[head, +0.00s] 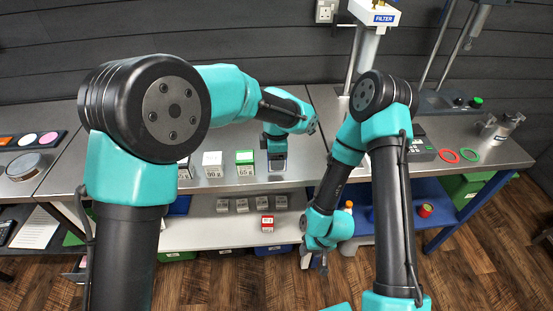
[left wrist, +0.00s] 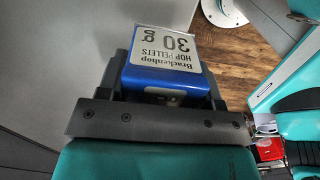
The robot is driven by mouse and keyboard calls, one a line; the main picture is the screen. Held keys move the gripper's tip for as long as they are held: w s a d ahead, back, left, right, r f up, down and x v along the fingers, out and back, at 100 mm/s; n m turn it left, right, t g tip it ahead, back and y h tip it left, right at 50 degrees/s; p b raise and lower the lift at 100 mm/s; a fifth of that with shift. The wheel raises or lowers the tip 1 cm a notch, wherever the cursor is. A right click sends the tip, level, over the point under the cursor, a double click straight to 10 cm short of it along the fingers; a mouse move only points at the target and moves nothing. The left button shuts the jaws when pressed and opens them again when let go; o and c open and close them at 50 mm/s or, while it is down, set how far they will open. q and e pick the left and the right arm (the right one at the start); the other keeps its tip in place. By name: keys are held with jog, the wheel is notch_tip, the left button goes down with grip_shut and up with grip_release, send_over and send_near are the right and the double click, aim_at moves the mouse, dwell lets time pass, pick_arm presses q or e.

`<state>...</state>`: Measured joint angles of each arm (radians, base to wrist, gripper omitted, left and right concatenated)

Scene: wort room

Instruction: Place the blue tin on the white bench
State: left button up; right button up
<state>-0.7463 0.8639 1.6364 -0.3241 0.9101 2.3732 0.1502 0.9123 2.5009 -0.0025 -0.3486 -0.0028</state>
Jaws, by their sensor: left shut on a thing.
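The blue tin (left wrist: 165,82) has a pale label reading "Brackenhop Hop Pellets 30 g". In the left wrist view it sits between the dark fingers of my left gripper, which is shut on it. In the head view my left gripper (head: 277,152) points down with the tin (head: 277,165) near the front edge of the steel counter; whether the tin touches the counter is unclear. The white bench (head: 190,236) is lower, in front of the counter. My right gripper (head: 323,266) hangs low, right of the bench; its fingers are too small to read.
Several small grey boxes (head: 242,205) and a red box (head: 267,223) stand on the white bench. Cartons (head: 212,164) stand on the steel counter (head: 240,140) left of the tin. The bench's front strip is bare.

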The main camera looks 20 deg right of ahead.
pick_arm(q)
jog(key=shift+w+d, duration=0.25)
jog(key=shift+w, duration=0.65)
jog(key=shift+w+d+f, duration=0.1)
jog(key=shift+w, duration=0.15)
jog(key=shift+f, duration=1.75)
jog(key=shift+f, duration=0.1)
jog(key=o, duration=1)
notch_tip(320, 180, up, 12)
jog(key=shift+r, duration=0.15)
